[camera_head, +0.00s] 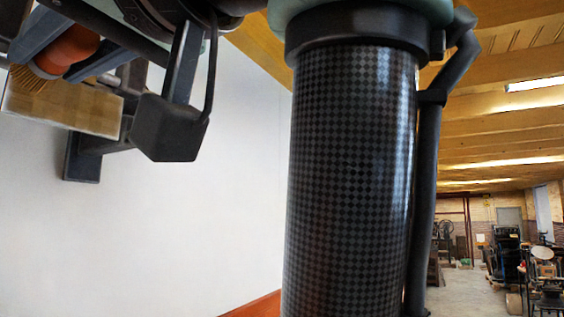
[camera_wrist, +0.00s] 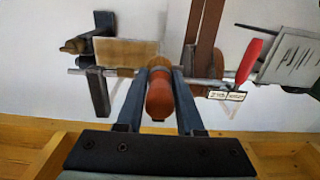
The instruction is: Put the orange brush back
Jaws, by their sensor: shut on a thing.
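My gripper (camera_wrist: 159,76) is shut on the orange brush (camera_wrist: 160,97), with its rounded orange handle between the two fingers in the wrist view. In the head view my gripper (camera_head: 48,62) is at the upper left, around the orange brush (camera_head: 72,47). Tan bristles (camera_head: 28,86) show just beyond the fingers, partly hidden by a tan board. The far end of the brush is hidden in the wrist view. The brush is close to a wall rail (camera_wrist: 113,72); I cannot tell whether it touches it.
A tan board (camera_wrist: 127,53) and a dark bracket (camera_wrist: 98,92) are left of the brush. Brown straps (camera_wrist: 205,35), a red handle (camera_wrist: 250,60) and a small label (camera_wrist: 227,95) are to its right. A pale wall (camera_head: 235,180) stands behind.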

